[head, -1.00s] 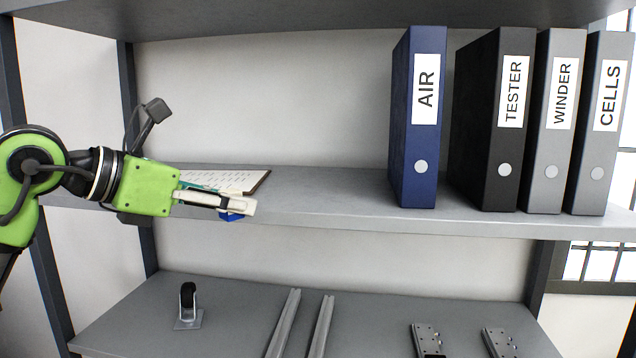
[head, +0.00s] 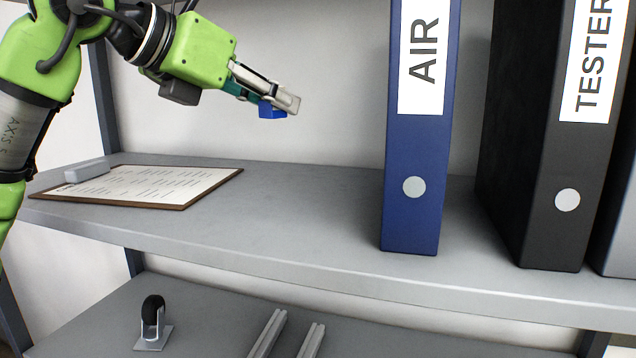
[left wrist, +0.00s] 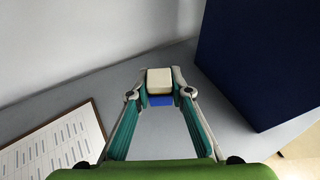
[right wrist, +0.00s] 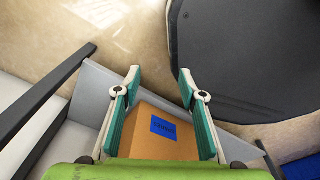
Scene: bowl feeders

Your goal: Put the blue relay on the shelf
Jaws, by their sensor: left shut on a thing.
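The blue relay (head: 272,110) is held in the air at the tip of my left gripper (head: 284,100), above the middle shelf (head: 300,215) and left of the blue AIR binder. In the left wrist view, the left gripper (left wrist: 160,84) has its fingers on either side of a cream block, with the blue part of the relay (left wrist: 161,100) showing just below it. The shelf surface (left wrist: 160,135) lies below, bare there. My right gripper (right wrist: 160,78) shows only in the right wrist view, with its fingers apart and nothing between the tips.
A clipboard (head: 150,186) lies on the shelf's left part. The AIR binder (head: 410,215) and black TESTER binder (head: 545,200) stand to the right. Clear shelf lies between clipboard and AIR binder. A brown box (right wrist: 165,140) is below my right gripper.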

